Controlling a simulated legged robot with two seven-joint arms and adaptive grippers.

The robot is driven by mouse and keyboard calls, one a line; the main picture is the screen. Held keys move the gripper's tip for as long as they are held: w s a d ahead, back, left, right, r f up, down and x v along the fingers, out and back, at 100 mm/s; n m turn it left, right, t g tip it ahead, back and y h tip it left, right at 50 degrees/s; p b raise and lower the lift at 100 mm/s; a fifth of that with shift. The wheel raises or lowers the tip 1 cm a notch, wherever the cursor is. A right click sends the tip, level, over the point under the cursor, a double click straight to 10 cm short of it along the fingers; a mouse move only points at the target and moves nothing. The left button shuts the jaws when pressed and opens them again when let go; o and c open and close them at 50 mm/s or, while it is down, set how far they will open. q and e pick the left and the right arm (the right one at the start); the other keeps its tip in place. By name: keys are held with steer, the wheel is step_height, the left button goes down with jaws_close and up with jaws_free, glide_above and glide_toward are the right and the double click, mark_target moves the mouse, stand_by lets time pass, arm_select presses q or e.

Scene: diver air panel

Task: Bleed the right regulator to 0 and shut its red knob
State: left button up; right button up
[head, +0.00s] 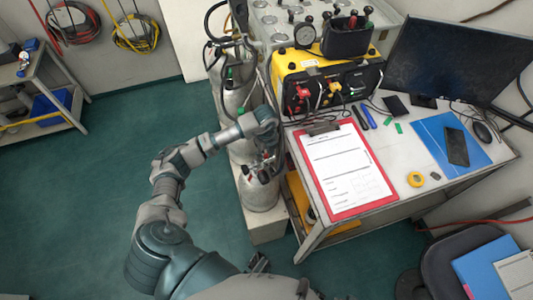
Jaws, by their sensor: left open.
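My left arm reaches up from the bottom of the head view. Its open gripper (266,158) points down at the valve top of the front grey cylinder (261,193). Whether the fingers touch the valve fittings is too small to tell. Small dark fittings with a little red show there, partly hidden by the gripper. A taller grey cylinder (232,96) stands behind, partly covered by my arm. I cannot clearly make out the right regulator, its red knob or a gauge reading. My right gripper is not in view.
A red clipboard (376,200) lies at the desk's near edge. Hoses (214,30) loop beside the cylinders. The green floor (90,190) to the left is clear.

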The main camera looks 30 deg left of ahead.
arm_select(q)
steer(key=shift+f, duration=0.35)
jaws_close()
